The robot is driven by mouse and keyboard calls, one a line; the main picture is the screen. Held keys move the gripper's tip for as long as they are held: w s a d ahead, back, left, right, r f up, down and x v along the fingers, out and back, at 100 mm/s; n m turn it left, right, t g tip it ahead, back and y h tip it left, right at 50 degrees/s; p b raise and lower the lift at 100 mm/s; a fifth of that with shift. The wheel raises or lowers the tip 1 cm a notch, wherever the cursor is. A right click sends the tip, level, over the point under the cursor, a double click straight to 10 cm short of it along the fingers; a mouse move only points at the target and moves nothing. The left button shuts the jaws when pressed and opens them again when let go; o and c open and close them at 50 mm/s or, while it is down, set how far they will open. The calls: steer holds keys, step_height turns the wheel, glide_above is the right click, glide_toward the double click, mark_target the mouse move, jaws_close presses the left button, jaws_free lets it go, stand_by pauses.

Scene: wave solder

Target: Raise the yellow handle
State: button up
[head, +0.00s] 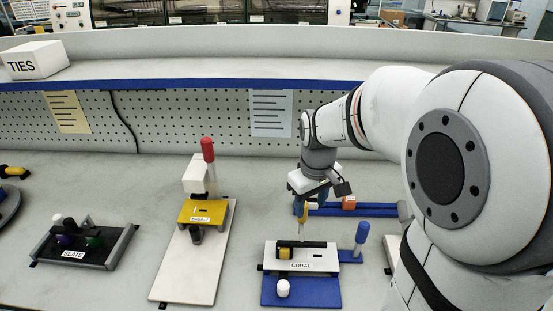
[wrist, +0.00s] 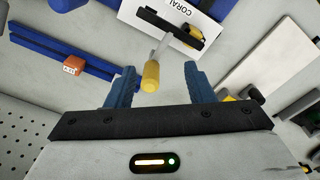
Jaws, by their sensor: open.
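The yellow handle (head: 308,213) is the grip on a pale rod that stands up from the white CORAL fixture (head: 318,263). In the wrist view the yellow handle (wrist: 151,77) points toward my gripper's palm. My gripper (head: 311,203) is open above the back of the fixture. In the wrist view its two blue fingers (wrist: 159,72) are on either side of the handle, which appears nearer the left finger. I see a gap on both sides, so the handle is not clamped. My wrist hides the handle's top in the head view.
A blue rail with an orange block (head: 349,203) lies behind the fixture. A blue post (head: 361,236) stands at its right, a white knob (head: 283,288) in front. The BASALT fixture (head: 202,212) with a red-tipped lever stands left, the SLATE tray (head: 82,245) farther left.

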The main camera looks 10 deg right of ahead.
steer(key=n, duration=0.2)
glide_above(302, 226)
steer(key=shift+w+d+f+g+p, duration=0.1)
steer(key=shift+w+f+g+p, duration=0.1)
steer(key=shift+f, duration=0.4)
steer(key=shift+w+f+g+p, duration=0.1)
steer(key=shift+w+f+p, duration=0.1)
steer(key=shift+f, duration=0.4)
steer(key=shift+w+f, duration=0.4)
steer(key=shift+w, duration=0.05)
step_height(302, 226, down, 8)
steer(key=shift+r, duration=0.2)
steer(key=shift+c, duration=0.3)
jaws_close()
